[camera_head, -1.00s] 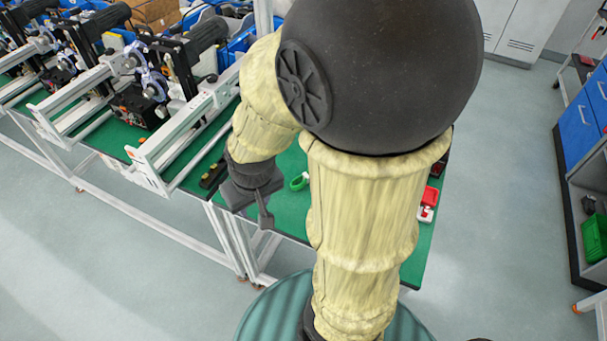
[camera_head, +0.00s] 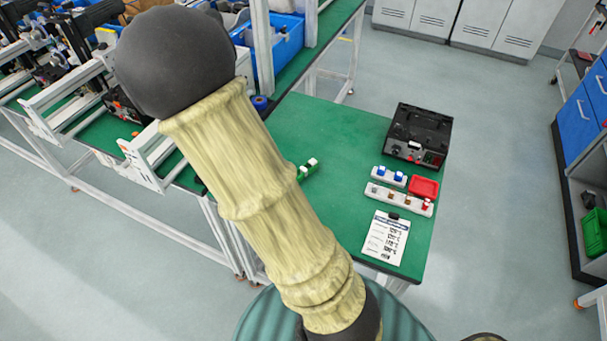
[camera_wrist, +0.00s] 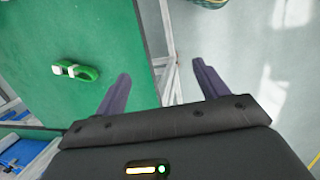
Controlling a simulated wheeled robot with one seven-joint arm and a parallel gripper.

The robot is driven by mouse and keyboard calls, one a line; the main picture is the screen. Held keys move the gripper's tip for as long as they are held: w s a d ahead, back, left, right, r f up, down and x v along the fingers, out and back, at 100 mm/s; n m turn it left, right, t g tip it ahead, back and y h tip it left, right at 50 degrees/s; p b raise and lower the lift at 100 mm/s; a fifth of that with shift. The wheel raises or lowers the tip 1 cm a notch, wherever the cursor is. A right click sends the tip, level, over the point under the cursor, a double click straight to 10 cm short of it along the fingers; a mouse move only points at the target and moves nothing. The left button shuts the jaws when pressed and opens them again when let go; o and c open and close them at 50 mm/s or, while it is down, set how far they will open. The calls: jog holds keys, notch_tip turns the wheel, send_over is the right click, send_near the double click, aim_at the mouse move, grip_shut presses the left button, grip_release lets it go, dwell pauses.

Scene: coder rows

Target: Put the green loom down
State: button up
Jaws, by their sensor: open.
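The green loom (camera_head: 308,170) is a small green piece with white ends. It lies on the green table top (camera_head: 320,125), just right of my arm, which may hide part of it. In the wrist view the loom (camera_wrist: 75,71) lies on the green surface, left of my gripper (camera_wrist: 160,77) and apart from it. My gripper's two fingers are spread wide with nothing between them; they point past the table's edge. My gripper is hidden behind my arm in the head view.
A black device (camera_head: 418,135) stands at the table's right. White connector strips (camera_head: 398,198), a red tray (camera_head: 424,187) and a printed sheet (camera_head: 385,238) lie in front of it. A blue bin (camera_head: 275,50) stands at the back. The table's middle is clear.

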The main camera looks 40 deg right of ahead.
jog(key=w+d+f+n+h+b, duration=0.1)
jog(key=w+f+n+h, duration=0.1)
jog(key=n+h, duration=0.1)
jog(key=w+d+f+n+h+b, duration=0.1)
jog(key=w+f+n+h, duration=0.1)
jog(key=w+n+h, duration=0.1)
jog(key=w+d+f+n+t+h+b, duration=0.1)
jog(key=w+d+f+n+h, duration=0.1)
jog(key=n+h, duration=0.1)
jog(key=shift+w+d+f+n+b, duration=0.15)
jog(key=shift+f+n+b, duration=0.25)
jog(key=shift+n, duration=0.4)
jog(key=w+r+n+h, duration=0.1)
jog(key=w+a+n+t+h, duration=0.1)
jog(key=w, duration=0.1)
jog(key=shift+a+r+n+t+b, duration=0.15)
jog(key=shift+r+n+t+b, duration=0.15)
jog(key=shift+r+n+b, duration=0.1)
jog(key=shift+d+f, duration=0.15)
jog(key=shift+d, duration=0.25)
jog(key=p, duration=0.2)
send_near(303, 171)
jog(key=shift+w+d+f, duration=0.25)
jog(key=shift+d+f, duration=0.1)
jog(key=shift+f, duration=0.2)
jog(key=shift+w+d+f, duration=0.2)
jog(key=shift+d+f, duration=0.15)
jog(key=shift+f, duration=0.15)
jog(key=shift+d+f, duration=0.15)
jog(key=shift+d, duration=0.05)
